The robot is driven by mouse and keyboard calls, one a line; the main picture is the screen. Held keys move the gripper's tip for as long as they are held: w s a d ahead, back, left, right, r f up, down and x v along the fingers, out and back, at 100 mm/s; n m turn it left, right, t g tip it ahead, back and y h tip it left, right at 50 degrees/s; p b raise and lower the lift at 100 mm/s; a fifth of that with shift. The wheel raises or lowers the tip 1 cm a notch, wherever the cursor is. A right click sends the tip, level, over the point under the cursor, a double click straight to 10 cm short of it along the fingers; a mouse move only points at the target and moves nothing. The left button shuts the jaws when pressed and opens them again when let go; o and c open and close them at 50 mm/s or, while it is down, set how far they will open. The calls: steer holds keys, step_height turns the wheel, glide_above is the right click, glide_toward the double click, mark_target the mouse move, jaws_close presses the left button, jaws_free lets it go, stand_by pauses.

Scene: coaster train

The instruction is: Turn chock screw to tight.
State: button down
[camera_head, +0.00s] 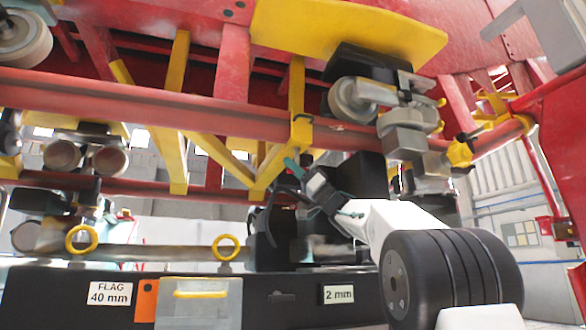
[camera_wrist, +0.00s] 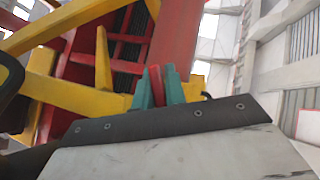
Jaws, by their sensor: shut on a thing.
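My gripper (camera_head: 293,166) reaches up from the lower right in the head view, its teal fingertips close to a yellow bracket under the red rail. In the wrist view, the two teal fingers (camera_wrist: 158,82) are shut on a narrow upright red piece (camera_wrist: 156,88). This looks like the handle of the chock screw, but its screw body and how far it is turned cannot be made out. In the head view the held piece is too small to tell. A yellow beam (camera_wrist: 75,98) lies just behind the fingers in the wrist view.
The long red rail (camera_head: 150,98) and yellow struts (camera_head: 215,152) crowd the space above and left of my gripper. A wheel assembly (camera_head: 352,100) hangs above it. Below stands a dark bench (camera_head: 60,295) with a "FLAG 40 mm" label, a "2 mm" label and a clear bin (camera_head: 200,305).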

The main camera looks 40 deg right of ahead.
steer(key=shift+s+a+n+g+y, duration=0.1)
steer(key=shift+n+g+y, duration=0.7)
steer(key=shift+g, duration=0.8)
steer(key=shift+s+d+n+g+y, duration=0.1)
steer(key=shift+n+g+y, duration=0.65)
steer(key=shift+g, duration=0.85)
steer(key=shift+a+n+g+y, duration=0.1)
steer(key=shift+n+g+y, duration=0.7)
steer(key=shift+g, duration=0.8)
steer(key=shift+r, duration=0.1)
steer(key=c, duration=1.5)
jaws_free()
steer(key=v, duration=0.8)
steer(key=shift+a, duration=0.15)
